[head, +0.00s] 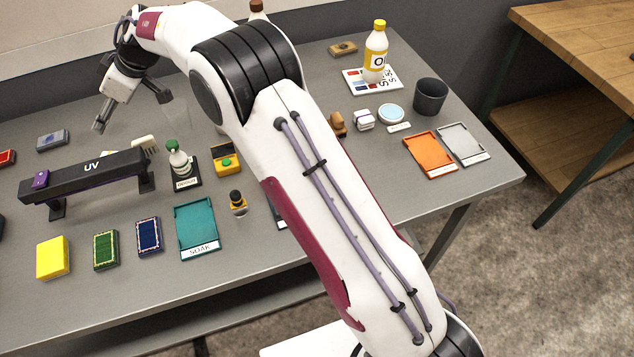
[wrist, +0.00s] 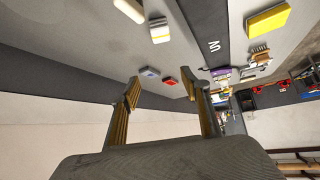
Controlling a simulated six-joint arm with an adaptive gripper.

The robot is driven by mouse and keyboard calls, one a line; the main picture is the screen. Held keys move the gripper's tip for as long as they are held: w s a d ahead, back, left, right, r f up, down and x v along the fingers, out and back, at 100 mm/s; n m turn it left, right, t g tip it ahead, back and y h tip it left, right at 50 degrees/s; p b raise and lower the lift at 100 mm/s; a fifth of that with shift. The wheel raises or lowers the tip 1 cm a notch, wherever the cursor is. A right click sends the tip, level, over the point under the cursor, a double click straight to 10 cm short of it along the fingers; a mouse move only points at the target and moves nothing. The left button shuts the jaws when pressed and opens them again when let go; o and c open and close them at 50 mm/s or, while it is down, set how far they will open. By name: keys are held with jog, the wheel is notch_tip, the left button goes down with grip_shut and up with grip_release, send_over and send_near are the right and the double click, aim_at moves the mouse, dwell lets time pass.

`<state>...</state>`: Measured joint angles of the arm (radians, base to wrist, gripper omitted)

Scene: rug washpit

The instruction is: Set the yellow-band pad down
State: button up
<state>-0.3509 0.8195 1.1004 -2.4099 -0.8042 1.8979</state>
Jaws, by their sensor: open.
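My gripper (head: 132,111) is open over the back left of the grey table, with nothing held between its fingers. In the wrist view its fingers (wrist: 164,90) are spread apart. A small pale block with a yellow stripe (wrist: 160,31) lies on the table in the wrist view, beyond the fingertips and apart from them. It looks like the yellow-band pad, but its details are too small to be certain. I cannot clearly pick it out in the head view.
A black UV bar (head: 92,172) stands left. A yellow block (head: 53,258), green pad (head: 106,250), blue pad (head: 149,236) and teal SOAK tray (head: 196,226) lie in front. A grey-blue block (head: 52,140) and red block (head: 6,157) lie far left.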

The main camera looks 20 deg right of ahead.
jog(key=w+d+r+m+t, duration=0.1)
jog(key=d+r+t, duration=0.15)
jog(key=r, duration=0.45)
jog(key=w+d+r+m+t+y, duration=0.1)
jog(key=d+r+t, duration=0.1)
jog(key=d+r, duration=0.35)
jog(key=w+d+r+m+t, duration=0.1)
jog(key=r+t, duration=0.2)
jog(key=r, duration=0.6)
jog(key=s+d+r+m+t+h, duration=0.2)
jog(key=s+d+r+m+h, duration=0.15)
jog(key=d, duration=0.65)
jog(key=s+d+r+m+t+h, duration=0.25)
jog(key=s+d+r, duration=0.2)
jog(key=d, duration=0.45)
jog(key=s+d+f+m+g+h, duration=0.2)
jog(key=s+d+f+h, duration=0.1)
jog(key=s+d, duration=0.5)
jog(key=s+d+f+m+g+h, duration=0.25)
jog(key=s+d, duration=0.25)
jog(key=s, duration=0.5)
jog(key=s+a+f+g+y, duration=0.1)
jog(key=s+f+g, duration=0.1)
jog(key=s+f, duration=0.5)
jog(key=s+a+f+g+y, duration=0.1)
jog(key=s+f, duration=0.6)
jog(key=s, duration=0.8)
jog(key=shift+s+a+f+g+y, duration=0.25)
jog(key=shift+f+g+y, duration=0.2)
jog(key=shift+g, duration=0.7)
